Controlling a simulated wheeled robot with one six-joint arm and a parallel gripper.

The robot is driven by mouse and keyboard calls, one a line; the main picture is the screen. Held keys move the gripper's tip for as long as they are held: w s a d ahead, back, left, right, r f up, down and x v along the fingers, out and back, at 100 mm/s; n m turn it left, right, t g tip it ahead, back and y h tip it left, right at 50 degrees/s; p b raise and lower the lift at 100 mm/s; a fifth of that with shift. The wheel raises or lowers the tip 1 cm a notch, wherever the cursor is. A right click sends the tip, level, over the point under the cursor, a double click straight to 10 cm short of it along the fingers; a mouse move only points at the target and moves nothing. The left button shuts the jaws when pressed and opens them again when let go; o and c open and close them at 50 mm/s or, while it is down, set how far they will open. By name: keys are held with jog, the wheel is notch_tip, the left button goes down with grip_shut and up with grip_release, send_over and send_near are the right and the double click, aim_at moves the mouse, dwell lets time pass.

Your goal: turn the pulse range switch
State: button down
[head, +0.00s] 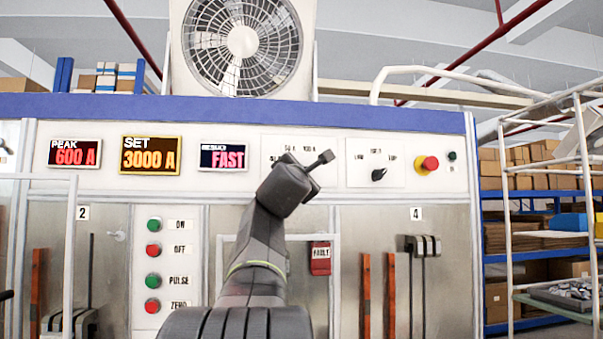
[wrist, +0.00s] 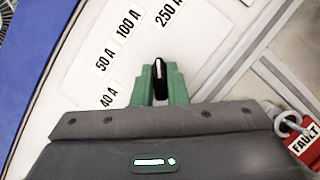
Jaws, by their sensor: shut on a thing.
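A second rotary knob (head: 378,174) and a red emergency stop button (head: 428,164) sit to the right. A red FAULT tag (head: 320,257) hangs below. Push buttons (head: 154,251) line the lower left.

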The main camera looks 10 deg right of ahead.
jog(key=shift+m+g+h+p, duration=0.4)
jog(key=shift+m+g, duration=0.1)
jog(key=shift+m, duration=0.8)
jog(key=c, duration=1.4)
grip_release()
jog(key=shift+c, duration=0.2)
jog(key=shift+s, duration=0.1)
jog(key=b+v, duration=0.4)
jog(key=v, duration=0.9)
jog(key=shift+s, duration=0.25)
jog(key=shift+w+a, duration=0.1)
